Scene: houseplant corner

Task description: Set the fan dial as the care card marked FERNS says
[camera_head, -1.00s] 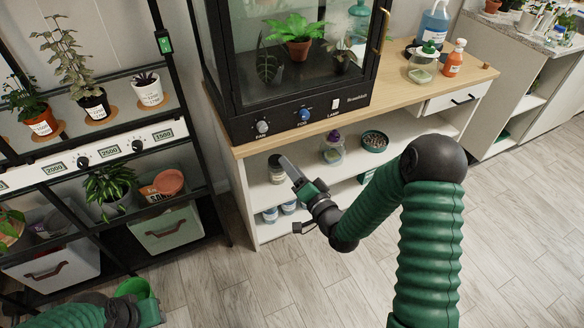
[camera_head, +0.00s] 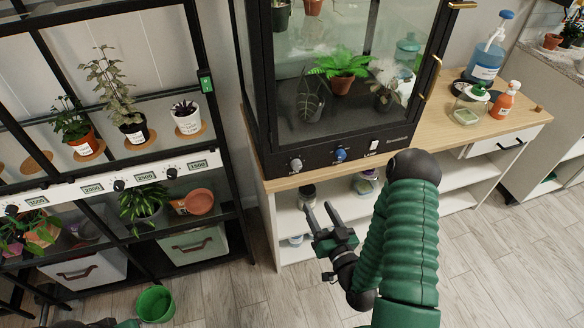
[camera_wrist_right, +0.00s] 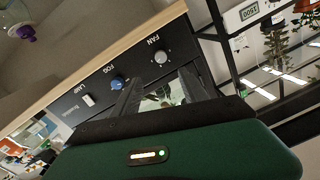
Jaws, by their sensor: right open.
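The fan dial (camera_head: 296,164) is a grey knob at the left of the black cabinet's front panel. It also shows in the right wrist view (camera_wrist_right: 160,57) under the label FAN. Its exact setting is too small to read. My right gripper (camera_head: 319,207) is open and empty, below and in front of the panel, apart from the dial. In the right wrist view its fingers (camera_wrist_right: 162,88) point toward the panel. My left gripper (camera_head: 128,323) barely shows at the bottom edge; its fingers are not clear. I cannot make out a care card marked FERNS.
The blue fog dial (camera_head: 340,154) and lamp switch (camera_head: 374,146) sit right of the fan dial. A wooden counter (camera_head: 278,184) edge runs below the panel.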

